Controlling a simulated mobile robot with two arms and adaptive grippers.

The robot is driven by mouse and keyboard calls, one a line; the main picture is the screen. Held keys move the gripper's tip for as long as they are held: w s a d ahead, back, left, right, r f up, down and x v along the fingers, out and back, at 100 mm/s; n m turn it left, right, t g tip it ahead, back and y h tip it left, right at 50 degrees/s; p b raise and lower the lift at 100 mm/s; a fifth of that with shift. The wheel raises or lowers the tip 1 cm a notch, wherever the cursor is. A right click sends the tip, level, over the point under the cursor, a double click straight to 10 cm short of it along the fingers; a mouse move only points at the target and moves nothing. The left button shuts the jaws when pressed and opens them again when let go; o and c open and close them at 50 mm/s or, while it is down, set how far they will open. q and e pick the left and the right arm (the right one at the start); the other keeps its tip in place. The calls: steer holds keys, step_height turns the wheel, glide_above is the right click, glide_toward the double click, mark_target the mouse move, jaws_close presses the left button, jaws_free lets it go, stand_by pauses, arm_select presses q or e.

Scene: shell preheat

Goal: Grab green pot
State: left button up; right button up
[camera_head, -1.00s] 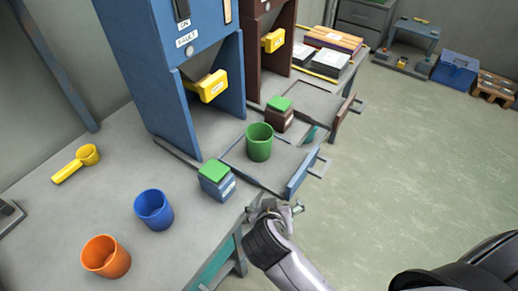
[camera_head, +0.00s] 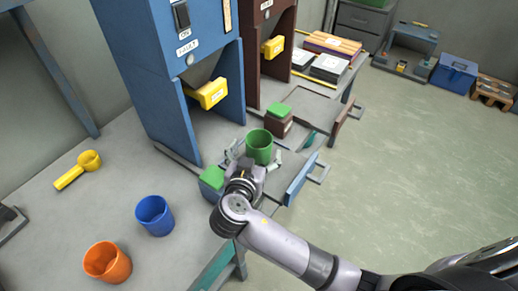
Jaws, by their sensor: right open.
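The green pot (camera_head: 259,147) stands upright on the grey bench in front of the blue machine. My right gripper (camera_head: 254,155) is at the pot, with its open fingers spread to either side of it. One finger shows left of the pot and the other right of it. Whether either finger touches the pot I cannot tell. The gripper's body hides the pot's lower front. My left gripper is not in view.
A blue box with a green top (camera_head: 211,178) sits close left of my gripper, partly hidden. A brown box with a green top (camera_head: 279,119) stands behind the pot.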

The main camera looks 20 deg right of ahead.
mark_target(261, 134)
steer(key=x, duration=0.2)
steer(key=p+x, duration=0.1)
steer(key=x, duration=0.4)
steer(key=shift+w+a+f, duration=0.1)
steer(key=shift+w+f, duration=0.2)
steer(key=shift+w, duration=0.05)
steer(key=shift+c, duration=0.5)
steer(key=c, duration=1.7)
